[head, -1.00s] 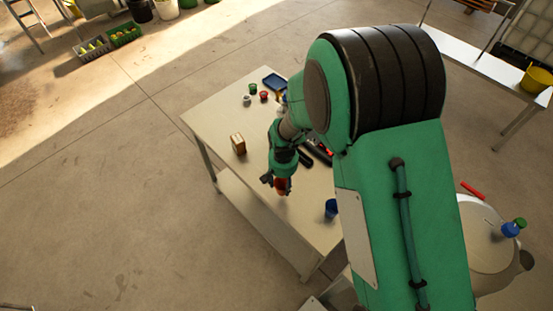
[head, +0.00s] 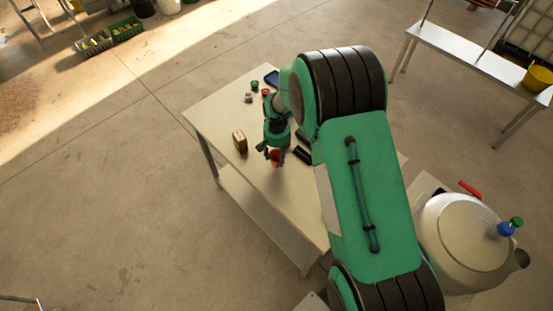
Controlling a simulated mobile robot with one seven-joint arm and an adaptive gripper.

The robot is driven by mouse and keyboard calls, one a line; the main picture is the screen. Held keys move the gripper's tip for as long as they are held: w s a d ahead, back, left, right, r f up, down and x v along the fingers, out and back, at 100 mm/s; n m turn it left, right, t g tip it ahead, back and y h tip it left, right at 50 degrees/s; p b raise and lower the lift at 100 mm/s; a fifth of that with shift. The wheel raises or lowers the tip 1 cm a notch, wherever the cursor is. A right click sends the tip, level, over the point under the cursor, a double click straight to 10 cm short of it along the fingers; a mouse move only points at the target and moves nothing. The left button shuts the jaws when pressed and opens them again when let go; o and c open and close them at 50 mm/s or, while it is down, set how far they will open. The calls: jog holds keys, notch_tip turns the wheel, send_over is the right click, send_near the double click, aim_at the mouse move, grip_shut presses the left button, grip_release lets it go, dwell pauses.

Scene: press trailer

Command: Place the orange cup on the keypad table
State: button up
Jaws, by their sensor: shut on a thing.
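The orange cup (head: 276,158) is small and held at my gripper (head: 268,152). My gripper is shut on it, over the front half of a pale table (head: 215,108). Whether the cup touches the tabletop or hangs just above it is hard to tell from this height. I cannot make out a keypad clearly; dark flat items (head: 303,154) lie on the table right of the cup, partly hidden by my arm.
A brown-gold box (head: 240,142) stands left of the cup. Small green (head: 254,86), grey (head: 248,97) and red (head: 265,92) items and a blue tray (head: 272,78) sit at the back. A white round vessel (head: 465,232) is at right. The table's left front is clear.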

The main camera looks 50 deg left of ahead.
aim_at(277, 159)
jog(key=shift+w+a, duration=0.1)
jog(key=shift+a, duration=0.05)
jog(key=shift+f+p, duration=0.45)
jog(key=shift+f, duration=1.3)
jog(key=shift+f, duration=0.2)
jog(key=o, duration=1)
jog(key=shift+c, duration=0.2)
jog(key=shift+r, duration=0.25)
notch_tip(277, 159, up, 12)
jog(key=b, duration=0.2)
